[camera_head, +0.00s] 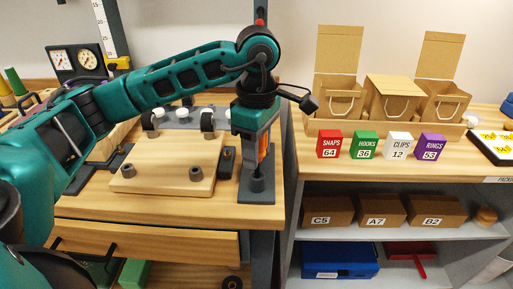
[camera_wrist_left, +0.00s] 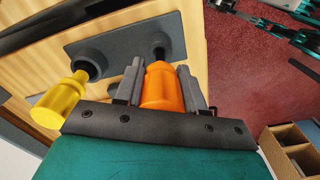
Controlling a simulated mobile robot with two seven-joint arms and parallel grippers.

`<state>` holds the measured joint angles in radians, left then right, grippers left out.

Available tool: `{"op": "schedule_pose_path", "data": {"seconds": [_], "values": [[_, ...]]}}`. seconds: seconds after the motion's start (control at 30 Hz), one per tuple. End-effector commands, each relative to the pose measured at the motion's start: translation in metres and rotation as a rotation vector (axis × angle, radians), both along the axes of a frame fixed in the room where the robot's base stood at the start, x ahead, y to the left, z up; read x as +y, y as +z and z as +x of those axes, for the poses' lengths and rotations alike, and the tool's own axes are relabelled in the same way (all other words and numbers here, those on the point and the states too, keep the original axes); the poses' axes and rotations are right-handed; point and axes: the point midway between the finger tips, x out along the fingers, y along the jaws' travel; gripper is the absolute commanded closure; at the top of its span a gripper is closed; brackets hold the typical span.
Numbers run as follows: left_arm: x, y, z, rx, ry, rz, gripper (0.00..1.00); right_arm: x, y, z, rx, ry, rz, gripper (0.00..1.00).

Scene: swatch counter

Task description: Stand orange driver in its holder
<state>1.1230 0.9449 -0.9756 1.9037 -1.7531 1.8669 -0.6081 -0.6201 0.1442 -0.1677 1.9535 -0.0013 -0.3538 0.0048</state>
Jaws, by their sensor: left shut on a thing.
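My left gripper (camera_head: 259,155) is shut on the orange driver (camera_head: 263,146) at the counter's right end. In the left wrist view the orange handle (camera_wrist_left: 161,88) sits between the two fingers (camera_wrist_left: 162,90). The dark grey holder (camera_head: 258,187) is directly below the gripper; its plate (camera_wrist_left: 118,42) also shows in the wrist view with two sockets. The orange driver points at one socket; whether its tip is inside is unclear. A yellow driver (camera_wrist_left: 60,100) is at the other socket; in the head view I cannot make it out.
A wooden board with pegs (camera_head: 165,178) lies left of the holder, a small black block (camera_head: 227,160) between them. Right of a gap stands a shelf with colored label cards (camera_head: 330,145), cardboard bags (camera_head: 390,97) and labelled boxes (camera_head: 380,211). A drawer (camera_head: 150,240) is below the counter.

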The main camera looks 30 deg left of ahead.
Motion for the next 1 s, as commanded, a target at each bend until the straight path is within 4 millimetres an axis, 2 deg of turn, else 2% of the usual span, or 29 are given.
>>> {"op": "schedule_pose_path", "data": {"seconds": [0.57, 1.0], "values": [[0.0, -0.005, 0.0, 0.0, 0.0, 0.0, 0.92, 0.001, -0.003, 0.001, -0.005, 0.002, 0.002, 0.57], [0.0, -0.019, 0.0, 0.0, 0.0, 0.0, 0.92, 0.002, -0.015, 0.0, -0.003, 0.003, 0.003, 0.57]]}}
